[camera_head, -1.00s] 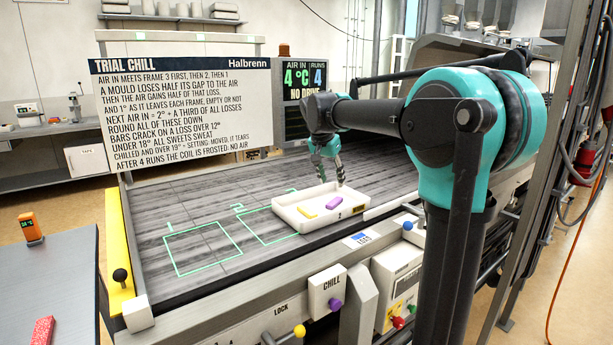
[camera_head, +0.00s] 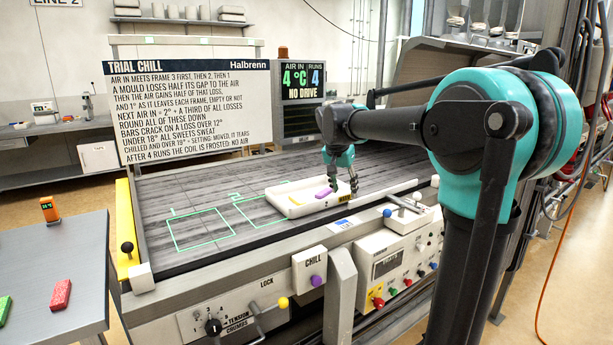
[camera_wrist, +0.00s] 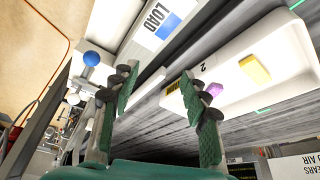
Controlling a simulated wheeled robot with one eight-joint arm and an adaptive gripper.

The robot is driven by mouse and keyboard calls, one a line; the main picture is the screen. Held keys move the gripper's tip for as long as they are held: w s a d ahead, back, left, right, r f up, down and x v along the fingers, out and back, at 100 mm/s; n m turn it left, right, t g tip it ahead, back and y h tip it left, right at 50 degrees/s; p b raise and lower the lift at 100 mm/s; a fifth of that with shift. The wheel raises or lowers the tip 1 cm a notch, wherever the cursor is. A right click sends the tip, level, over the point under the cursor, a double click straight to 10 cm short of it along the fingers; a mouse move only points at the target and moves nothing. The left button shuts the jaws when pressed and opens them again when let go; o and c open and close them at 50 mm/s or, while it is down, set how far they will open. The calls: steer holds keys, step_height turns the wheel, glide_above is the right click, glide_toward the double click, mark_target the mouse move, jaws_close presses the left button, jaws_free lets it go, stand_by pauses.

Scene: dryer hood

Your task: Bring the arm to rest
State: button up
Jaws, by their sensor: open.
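My gripper (camera_head: 341,187) is open and empty, its fingers pointing down at the right end of a white tray (camera_head: 290,210). It also shows in the wrist view (camera_wrist: 158,80), fingers spread apart, one finger overlapping the tray's labelled end. I cannot tell whether it touches the tray. The tray lies on the dark slatted belt, partly over a green outlined frame (camera_head: 262,208). It holds a yellow bar (camera_wrist: 255,70) and a purple bar (camera_head: 323,193). My arm reaches over the machine from the right.
A sign (camera_head: 190,110) and a display (camera_head: 299,82) reading 4 °C, runs 4, "NO DRIVE" stand behind the belt. A control panel (camera_head: 405,260) and CHILL box (camera_head: 309,270) line the front. A side table (camera_head: 60,250) holds red and green blocks. The left belt is clear.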

steer(key=s+d+f+n+y, duration=0.1)
steer(key=s+d+f+n, duration=0.2)
steer(key=s+f, duration=0.9)
steer(key=s+d+f+n+y, duration=0.1)
steer(key=s+d+f+n, duration=0.2)
steer(key=s+f, duration=1)
steer(key=s+d, duration=0.1)
steer(key=s, duration=0.2)
steer(key=shift+s+d+t, duration=0.2)
steer(key=shift+s+t, duration=0.05)
steer(key=shift+t, duration=0.05)
steer(key=shift+f, duration=0.1)
